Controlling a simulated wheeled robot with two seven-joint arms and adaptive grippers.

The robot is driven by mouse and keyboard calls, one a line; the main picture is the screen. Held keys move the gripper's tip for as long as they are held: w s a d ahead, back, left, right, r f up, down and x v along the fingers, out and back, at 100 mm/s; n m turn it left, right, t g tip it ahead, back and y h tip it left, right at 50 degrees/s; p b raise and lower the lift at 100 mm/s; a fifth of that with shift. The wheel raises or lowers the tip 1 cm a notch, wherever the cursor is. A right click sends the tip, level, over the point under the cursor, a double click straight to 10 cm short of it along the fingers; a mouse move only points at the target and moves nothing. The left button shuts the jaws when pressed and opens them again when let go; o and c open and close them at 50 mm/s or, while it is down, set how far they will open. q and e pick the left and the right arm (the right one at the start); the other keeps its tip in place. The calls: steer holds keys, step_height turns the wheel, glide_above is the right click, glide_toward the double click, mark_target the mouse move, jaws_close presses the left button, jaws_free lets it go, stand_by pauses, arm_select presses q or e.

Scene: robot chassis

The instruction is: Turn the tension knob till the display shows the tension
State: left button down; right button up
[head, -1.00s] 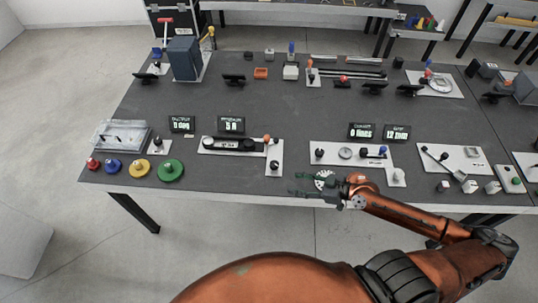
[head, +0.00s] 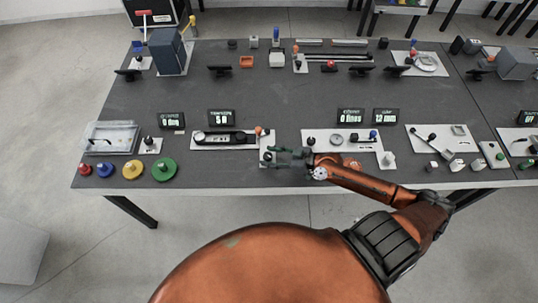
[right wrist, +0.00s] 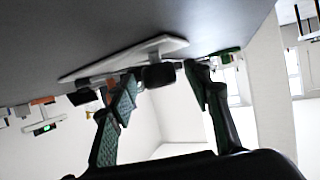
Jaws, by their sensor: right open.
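The tension display (head: 221,117) is a small dark screen behind a long white-plated unit (head: 203,147); its lit text is small and looks like a 5 with a unit. The dark knob (right wrist: 158,76) sits on the small lower-right part of this plate, which also shows in the right wrist view (right wrist: 125,62). My right gripper (head: 273,156) is at the knob, coming in from the right and partly covering it. In the right wrist view its green-padded fingers (right wrist: 162,80) are open, one on each side of the knob. Contact cannot be told. My left gripper is out of view.
Coloured discs (head: 164,170) lie at the front left.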

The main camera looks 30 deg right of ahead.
steer(key=shift+w+a+f, duration=0.2)
steer(key=shift+w+a, duration=0.05)
steer(key=shift+w, duration=0.05)
steer(key=c, duration=1.2)
steer(key=shift+o, duration=0.2)
steer(key=shift+r+p, duration=0.15)
steer(key=shift+p, duration=0.3)
steer(key=m+t+h+p, duration=0.1)
steer(key=m+h+p, duration=0.1)
steer(key=p, duration=0.6)
steer(key=m+h+p, duration=0.2)
steer(key=p, duration=0.5)
steer(key=shift+a+r+t+h+p, duration=0.1)
steer(key=shift+a+t+h+p, duration=0.1)
steer(key=shift+t+h+p, duration=0.2)
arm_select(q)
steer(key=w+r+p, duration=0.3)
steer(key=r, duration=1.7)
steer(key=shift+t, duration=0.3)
arm_select(e)
steer(key=shift+m+h, duration=0.9)
steer(key=shift+m, duration=0.2)
steer(key=shift+f, duration=0.2)
